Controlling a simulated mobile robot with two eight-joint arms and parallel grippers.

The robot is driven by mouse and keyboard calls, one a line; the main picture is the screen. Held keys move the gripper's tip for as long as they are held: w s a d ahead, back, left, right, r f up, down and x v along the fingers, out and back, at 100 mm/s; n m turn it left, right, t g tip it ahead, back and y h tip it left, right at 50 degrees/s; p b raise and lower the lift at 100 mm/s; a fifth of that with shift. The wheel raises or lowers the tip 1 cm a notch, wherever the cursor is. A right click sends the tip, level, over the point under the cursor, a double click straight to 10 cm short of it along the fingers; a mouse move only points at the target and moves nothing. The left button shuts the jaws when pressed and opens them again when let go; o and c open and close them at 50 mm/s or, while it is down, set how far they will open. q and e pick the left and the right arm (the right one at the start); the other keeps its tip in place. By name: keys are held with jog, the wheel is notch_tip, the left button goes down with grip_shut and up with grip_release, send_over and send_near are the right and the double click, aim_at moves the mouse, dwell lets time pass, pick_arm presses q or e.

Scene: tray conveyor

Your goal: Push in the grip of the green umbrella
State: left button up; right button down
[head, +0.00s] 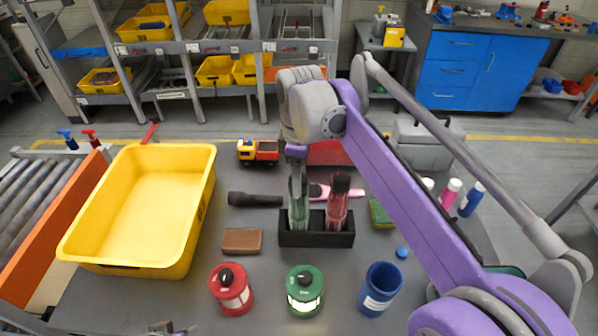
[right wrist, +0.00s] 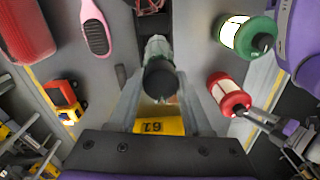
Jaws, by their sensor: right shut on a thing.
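The green umbrella (head: 299,212) stands upright in the left part of a black stand (head: 316,239), with the red umbrella (head: 337,205) to its right. My right gripper (head: 297,178) is above the green umbrella, pointing down, and shut on its upper end. In the right wrist view the green umbrella (right wrist: 157,50) lies between the two fingers, its dark round grip end (right wrist: 160,82) facing the camera. The gripper partly hides the grip in the head view. Part of my left arm shows at the bottom edge of the head view; its jaw state is unclear.
A yellow bin (head: 140,205) stands at the left. A black flashlight (head: 255,199), brown block (head: 242,241) and toy truck (head: 258,152) lie left of the stand. Red (head: 231,290) and green (head: 304,291) lanterns and a blue cup (head: 379,289) stand in front. A green sponge (head: 381,213) is at the right.

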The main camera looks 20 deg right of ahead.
pick_arm(q)
jog(key=shift+w, duration=0.1)
pick_arm(e)
jog(key=shift+f, duration=0.15)
pick_arm(q)
jog(key=shift+w, duration=0.1)
pick_arm(e)
jog(key=shift+c, duration=1.7)
grip_release()
jog(key=shift+w, duration=0.15)
pick_arm(q)
jog(key=shift+w+r+p, duration=0.15)
jog(key=shift+r+p, duration=0.25)
jog(key=shift+r, duration=0.1)
jog(key=shift+w+r+p, duration=0.15)
jog(key=shift+r+p, duration=0.25)
jog(key=shift+r, duration=0.1)
pick_arm(e)
notch_tip(320, 180, up, 11)
jog(key=shift+w+f, duration=0.1)
pick_arm(q)
jog(key=shift+s, duration=0.1)
